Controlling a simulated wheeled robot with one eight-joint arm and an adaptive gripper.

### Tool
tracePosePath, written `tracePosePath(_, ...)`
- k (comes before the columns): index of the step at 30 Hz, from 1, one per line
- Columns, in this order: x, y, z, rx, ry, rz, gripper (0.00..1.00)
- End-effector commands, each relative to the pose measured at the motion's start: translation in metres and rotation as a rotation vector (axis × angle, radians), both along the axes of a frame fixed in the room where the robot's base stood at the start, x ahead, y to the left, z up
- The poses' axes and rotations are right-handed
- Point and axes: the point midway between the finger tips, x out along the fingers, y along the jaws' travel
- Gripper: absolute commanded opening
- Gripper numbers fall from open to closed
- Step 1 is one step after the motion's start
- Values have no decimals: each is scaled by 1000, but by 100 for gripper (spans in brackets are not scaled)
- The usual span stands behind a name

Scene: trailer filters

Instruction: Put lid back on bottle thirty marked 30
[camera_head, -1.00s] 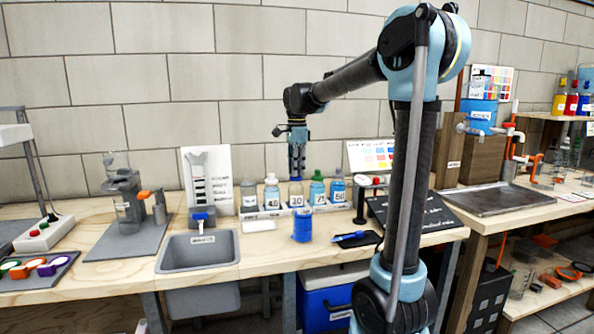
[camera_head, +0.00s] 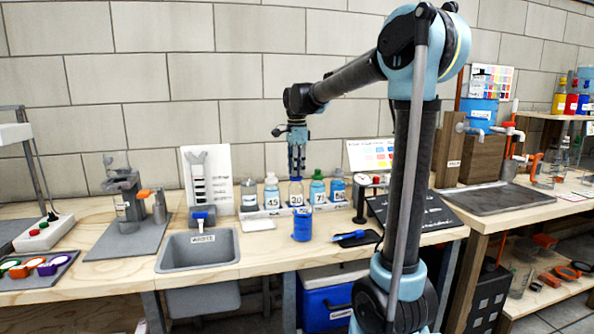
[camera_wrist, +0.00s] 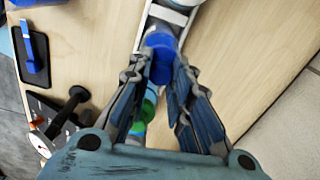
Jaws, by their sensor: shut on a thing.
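Bottle thirty (camera_head: 296,198), marked 30, stands upright in the white rack among other labelled bottles. My gripper (camera_head: 296,174) points straight down directly above it, with its fingertips at the bottle's neck. In the wrist view my gripper (camera_wrist: 163,75) is shut on a round blue lid (camera_wrist: 160,65), held between the fingertips. The lid lies in line with the bottle's top. The fingers hide its sides, and I cannot tell whether it is seated on the neck.
The 45 bottle (camera_head: 271,191) and the green-capped 75 bottle (camera_head: 317,190) stand close on either side. A blue jar (camera_head: 302,228) stands in front. A grey sink (camera_head: 198,250) is at left. A black tray (camera_head: 358,238) with a blue tool lies at right front.

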Motion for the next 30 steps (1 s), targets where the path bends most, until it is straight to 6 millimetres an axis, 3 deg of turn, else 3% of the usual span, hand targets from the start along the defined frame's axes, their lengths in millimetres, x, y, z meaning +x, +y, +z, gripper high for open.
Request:
tracePosePath(5, 0, 0, 0, 0, 0, 0, 10)
tracePosePath(6, 0, 0, 0, 0, 0, 0, 28)
tracePosePath(8, 0, 0, 0, 0, 0, 0, 42)
tracePosePath(15, 0, 0, 0, 0, 0, 0, 43)
tracePosePath(19, 0, 0, 0, 0, 0, 0, 62)
tracePosePath(30, 0, 0, 1, 0, 0, 0, 63)
